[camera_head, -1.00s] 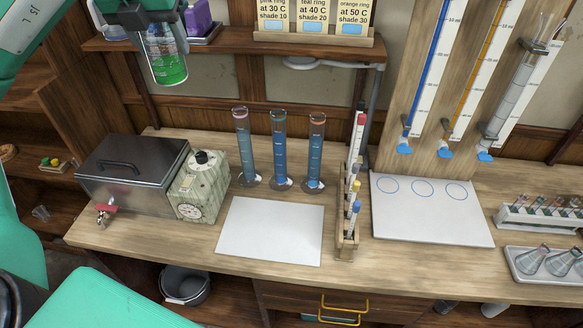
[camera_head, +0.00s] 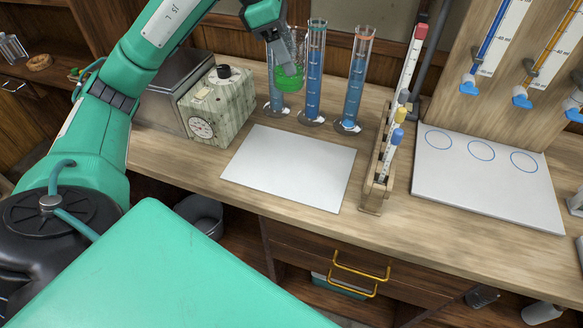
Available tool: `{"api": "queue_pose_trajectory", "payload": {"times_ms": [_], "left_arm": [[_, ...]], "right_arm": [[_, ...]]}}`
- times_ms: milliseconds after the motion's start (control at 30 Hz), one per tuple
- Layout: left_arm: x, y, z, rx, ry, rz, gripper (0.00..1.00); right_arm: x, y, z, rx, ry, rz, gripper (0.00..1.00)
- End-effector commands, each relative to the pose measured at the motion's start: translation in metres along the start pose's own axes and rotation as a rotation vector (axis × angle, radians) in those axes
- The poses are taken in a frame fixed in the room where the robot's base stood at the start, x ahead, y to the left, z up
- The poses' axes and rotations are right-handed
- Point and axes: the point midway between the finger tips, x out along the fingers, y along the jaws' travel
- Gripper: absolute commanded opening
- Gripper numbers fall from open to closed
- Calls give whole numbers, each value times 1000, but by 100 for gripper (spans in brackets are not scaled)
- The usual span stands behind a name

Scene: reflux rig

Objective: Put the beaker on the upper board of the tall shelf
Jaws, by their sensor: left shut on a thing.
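The beaker (camera_head: 291,85) holds green liquid and is up in the air at the top centre. My left gripper (camera_head: 290,70) is shut on it, with a finger across its glass. The beaker covers part of the leftmost cylinder; whether it touches it I cannot tell. A wooden shelf unit (camera_head: 70,50) stands at the far left, partly hidden by my left arm. Its full height is cut off, so I cannot tell which board is the upper one. My right gripper is not in view.
Three blue-filled cylinders (camera_head: 314,75) stand on the bench behind a white sheet (camera_head: 290,165). A metal box (camera_head: 165,90) and a dial unit (camera_head: 217,105) are to the left. A thermometer rack (camera_head: 380,180) and a white board (camera_head: 485,180) are to the right. A cork ring (camera_head: 40,62) lies on the shelf.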

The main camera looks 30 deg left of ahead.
Motion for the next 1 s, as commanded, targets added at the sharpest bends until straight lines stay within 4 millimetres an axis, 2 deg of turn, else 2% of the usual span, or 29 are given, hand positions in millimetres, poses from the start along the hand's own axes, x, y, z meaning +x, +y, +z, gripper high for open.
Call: {"api": "queue_pose_trajectory", "payload": {"times_ms": [33,367,1000], "left_arm": [[14,-1,-4,34,-1,-17,28],[42,-3,-12,123,2,-52,28],[152,-3,-58,120,2,-52,28]], "right_arm": [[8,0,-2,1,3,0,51],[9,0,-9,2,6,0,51],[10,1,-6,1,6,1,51]]}}
